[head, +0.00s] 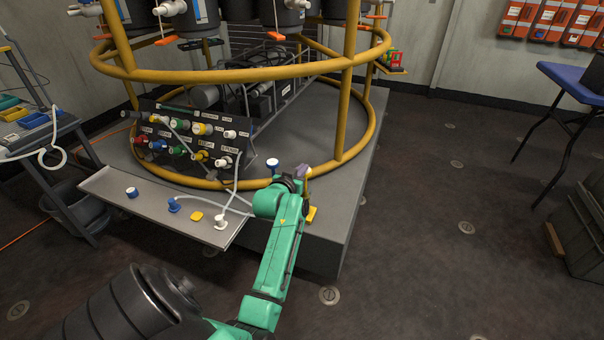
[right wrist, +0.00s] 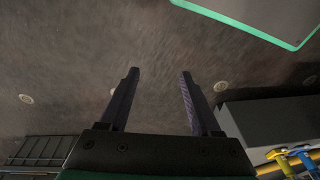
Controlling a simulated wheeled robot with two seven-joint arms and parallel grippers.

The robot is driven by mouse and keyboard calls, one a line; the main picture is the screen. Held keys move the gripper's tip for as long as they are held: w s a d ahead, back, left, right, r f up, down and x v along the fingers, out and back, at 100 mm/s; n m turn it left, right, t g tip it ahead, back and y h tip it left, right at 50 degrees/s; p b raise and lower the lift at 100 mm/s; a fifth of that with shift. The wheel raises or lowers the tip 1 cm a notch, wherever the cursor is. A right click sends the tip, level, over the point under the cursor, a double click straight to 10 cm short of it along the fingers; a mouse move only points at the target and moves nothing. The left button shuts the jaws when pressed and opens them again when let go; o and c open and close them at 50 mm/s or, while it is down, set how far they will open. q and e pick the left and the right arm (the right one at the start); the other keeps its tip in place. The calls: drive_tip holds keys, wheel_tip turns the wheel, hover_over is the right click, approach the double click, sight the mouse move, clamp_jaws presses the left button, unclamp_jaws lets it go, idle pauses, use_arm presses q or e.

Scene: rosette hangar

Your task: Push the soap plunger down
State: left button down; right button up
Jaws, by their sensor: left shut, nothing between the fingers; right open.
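My left arm is green and reaches up the middle of the head view to the right end of the grey platform. My left gripper (head: 304,171) is shut and empty there; its fingertips are small and partly hidden by the wrist. My right gripper (right wrist: 155,75) is open and empty in the right wrist view, over bare floor.
A yellow ring frame (head: 345,70) surrounds a panel of coloured connectors (head: 190,140). A grey tray (head: 110,184) with loose fittings juts out in front. A side table (head: 30,130) stands left, a blue-topped stand (head: 575,80) right.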

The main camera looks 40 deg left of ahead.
use_arm(q)
wheel_tip(320, 180, down, 8)
drive_tip(key=b, duration=0.2)
drive_tip(key=shift+b, duration=0.3)
use_arm(e)
drive_tip(key=w+a, duration=0.1)
drive_tip(key=w+a+f+t+y, duration=0.1)
drive_tip(key=a+t, duration=0.1)
drive_tip(key=a, duration=0.1)
drive_tip(key=shift+w+a+f+n+y, duration=0.1)
drive_tip(key=shift+w+f+n+y, duration=0.1)
drive_tip(key=shift+w+n+y, duration=0.15)
use_arm(q)
drive_tip(key=shift+d, duration=0.1)
